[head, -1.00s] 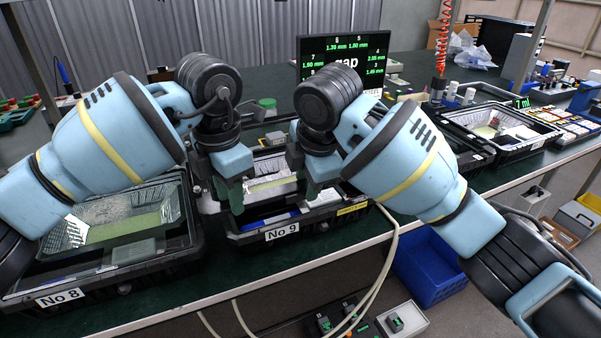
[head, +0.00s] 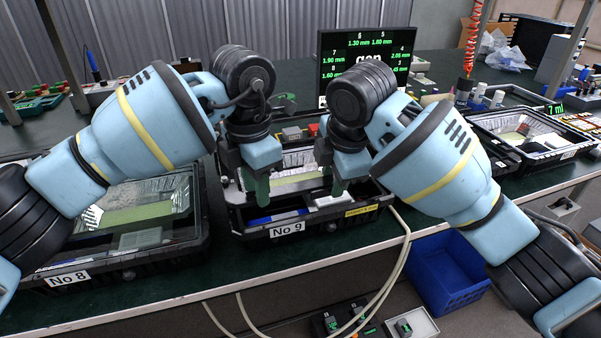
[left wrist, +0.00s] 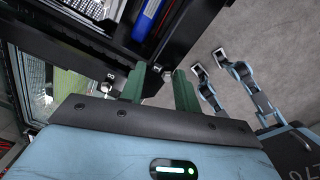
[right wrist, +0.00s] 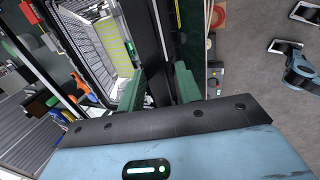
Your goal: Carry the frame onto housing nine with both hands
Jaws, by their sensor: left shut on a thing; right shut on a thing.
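Housing nine (head: 298,229) is a black open box labelled "No 9" on the green table, with a reflector and a greenish panel inside. My left gripper (head: 262,190) and my right gripper (head: 338,185) are over its near part, fingers pointing down. Both are shut on the dark frame, which also shows as a black bar at the right gripper's fingers in the right wrist view (right wrist: 146,38). In the head view the arms and the black housing mostly hide the frame. I cannot tell whether it touches the rim.
Housing eight (head: 110,268), labelled "No 8", stands close on the left. Another black housing (head: 528,150) stands on the right. A gap display (head: 365,62) stands behind. Pale cables (head: 397,262) hang off the table's front edge; a blue crate (head: 445,278) is below.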

